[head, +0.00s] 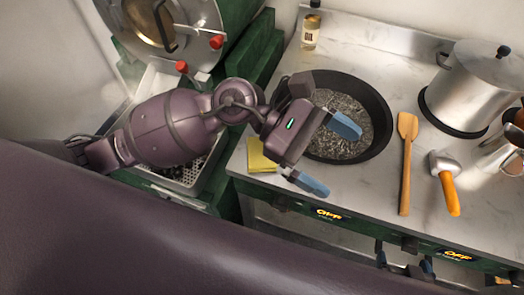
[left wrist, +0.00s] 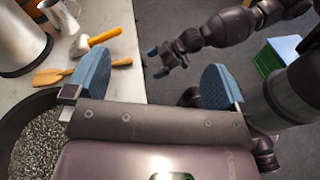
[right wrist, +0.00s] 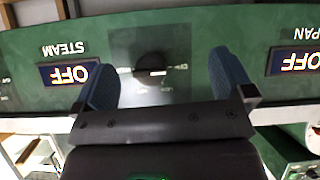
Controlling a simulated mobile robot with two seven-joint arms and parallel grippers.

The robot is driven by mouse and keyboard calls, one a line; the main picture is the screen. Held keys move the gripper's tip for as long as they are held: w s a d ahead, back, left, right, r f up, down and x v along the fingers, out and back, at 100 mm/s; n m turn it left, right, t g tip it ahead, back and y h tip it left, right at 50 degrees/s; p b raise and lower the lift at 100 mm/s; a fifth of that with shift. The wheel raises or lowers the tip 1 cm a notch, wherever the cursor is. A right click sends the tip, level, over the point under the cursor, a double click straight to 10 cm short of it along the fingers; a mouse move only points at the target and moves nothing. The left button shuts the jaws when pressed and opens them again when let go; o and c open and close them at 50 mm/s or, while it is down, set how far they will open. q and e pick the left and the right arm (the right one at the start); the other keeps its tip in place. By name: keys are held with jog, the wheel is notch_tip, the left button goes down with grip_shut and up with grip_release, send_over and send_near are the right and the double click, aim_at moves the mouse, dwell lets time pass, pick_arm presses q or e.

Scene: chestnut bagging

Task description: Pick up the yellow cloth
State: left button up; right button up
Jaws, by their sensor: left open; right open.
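The yellow cloth (head: 262,157) lies on the counter's near left corner in the head view, left of the black pan, partly hidden behind my left gripper. It does not show in either wrist view. My left gripper (head: 327,154) is open and empty, above the counter by the pan's near edge, just right of the cloth. Its spread blue fingers also show in the left wrist view (left wrist: 155,80). My right gripper (head: 404,262) is low in front of the counter, far from the cloth. In the right wrist view it is open and empty (right wrist: 165,80), facing the green control panel (right wrist: 195,35).
The black pan (head: 379,105) holds dark granules. A wooden spatula (head: 405,165) and an orange-handled tool (head: 448,185) lie to its right, near a steel pot (head: 476,85). A bottle (head: 311,28) stands behind. A metal tray (head: 165,88) is at left.

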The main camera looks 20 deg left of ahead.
pick_arm(q)
notch_tip(320, 180, down, 4)
jog(key=a+m+y, duration=0.2)
jog(key=m+y, duration=0.1)
jog(key=y, duration=0.1)
jog(key=m+t+y, duration=0.4)
jog(key=m+y, duration=0.2)
jog(key=y, duration=0.6)
send_near(257, 162)
jog(key=w, duration=0.3)
jog(key=f, duration=0.3)
jog(key=shift+a+f, duration=0.25)
jog(key=shift+f, duration=0.05)
jog(key=shift+d+f, duration=0.2)
jog(key=shift+f, duration=2.85)
pick_arm(e)
jog(key=shift+w+r, duration=0.1)
jog(key=shift+w, duration=0.55)
pick_arm(q)
jog(key=c, duration=0.9)
pick_arm(e)
jog(key=shift+s+d+f, duration=0.1)
jog(key=shift+s+f, duration=0.1)
jog(key=shift+s, duration=0.25)
